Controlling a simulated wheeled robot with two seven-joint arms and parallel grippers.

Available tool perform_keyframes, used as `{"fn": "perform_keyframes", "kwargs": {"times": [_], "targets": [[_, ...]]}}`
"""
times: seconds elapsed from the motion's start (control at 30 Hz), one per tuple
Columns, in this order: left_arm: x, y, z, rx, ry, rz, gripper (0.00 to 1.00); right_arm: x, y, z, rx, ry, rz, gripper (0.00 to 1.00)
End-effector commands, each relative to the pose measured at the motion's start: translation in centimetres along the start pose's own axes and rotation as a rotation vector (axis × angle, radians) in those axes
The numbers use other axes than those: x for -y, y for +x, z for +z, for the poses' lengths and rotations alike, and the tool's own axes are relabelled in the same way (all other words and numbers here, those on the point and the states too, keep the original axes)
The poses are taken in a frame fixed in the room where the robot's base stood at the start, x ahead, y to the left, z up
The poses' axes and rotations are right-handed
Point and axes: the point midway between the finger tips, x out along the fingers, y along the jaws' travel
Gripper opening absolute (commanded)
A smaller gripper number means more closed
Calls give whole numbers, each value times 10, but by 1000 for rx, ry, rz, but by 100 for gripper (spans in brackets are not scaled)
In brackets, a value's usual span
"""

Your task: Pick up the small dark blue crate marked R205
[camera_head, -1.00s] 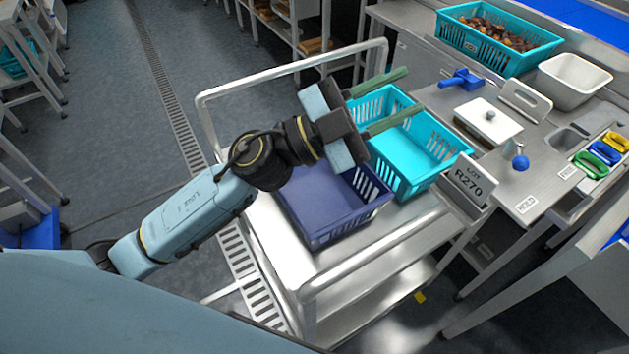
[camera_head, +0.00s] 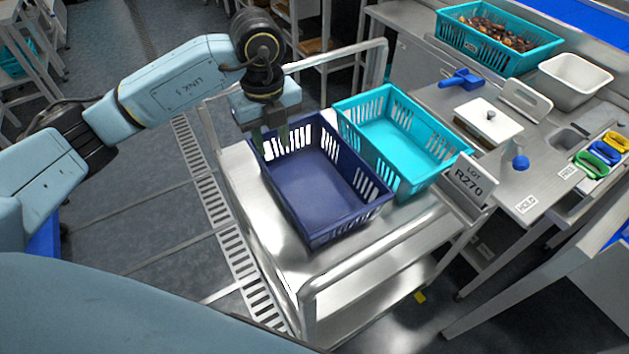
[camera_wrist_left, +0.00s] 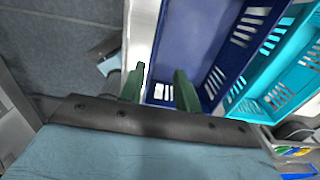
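The dark blue crate (camera_head: 318,190) stands empty on a steel trolley (camera_head: 265,225); no R205 mark is readable on it. My left gripper (camera_head: 271,141) points down at the crate's far left wall, its green fingers apart. In the left wrist view the gripper (camera_wrist_left: 158,88) has one finger outside the crate (camera_wrist_left: 190,45) and one on its inner side, with the slotted wall between them. I cannot tell whether either finger touches the wall. My right gripper is not in view.
A turquoise crate (camera_head: 403,139) stands close beside the dark blue one on the trolley. A sign reading LOT R270 (camera_head: 469,182) stands to its right. The trolley's rail (camera_head: 385,237) runs along the near side. A steel bench (camera_head: 535,180) holds trays and tools.

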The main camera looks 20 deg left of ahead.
Motion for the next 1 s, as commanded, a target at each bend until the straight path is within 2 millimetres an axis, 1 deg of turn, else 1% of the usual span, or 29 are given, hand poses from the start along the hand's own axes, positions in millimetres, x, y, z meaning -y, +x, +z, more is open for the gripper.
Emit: {"fn": "perform_keyframes", "kwargs": {"times": [0.2, 0.3, 0.4, 0.67, 0.83, 0.9, 1.0], "targets": [[-2, 42, 0, 0, -3, 9, 33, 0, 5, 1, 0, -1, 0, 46], [-2, 59, 0, 0, -2, 7, 33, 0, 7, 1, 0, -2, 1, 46], [-2, 72, 0, 0, -2, 6, 33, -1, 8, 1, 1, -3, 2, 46], [-3, 86, -2, -1, 1, 5, 33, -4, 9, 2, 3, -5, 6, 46], [-7, 112, -6, -2, 0, 7, 33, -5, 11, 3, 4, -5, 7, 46], [-6, 122, -5, -1, -1, 4, 33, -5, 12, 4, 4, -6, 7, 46], [-6, 130, -5, 0, -2, 4, 33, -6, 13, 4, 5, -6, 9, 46]]}}
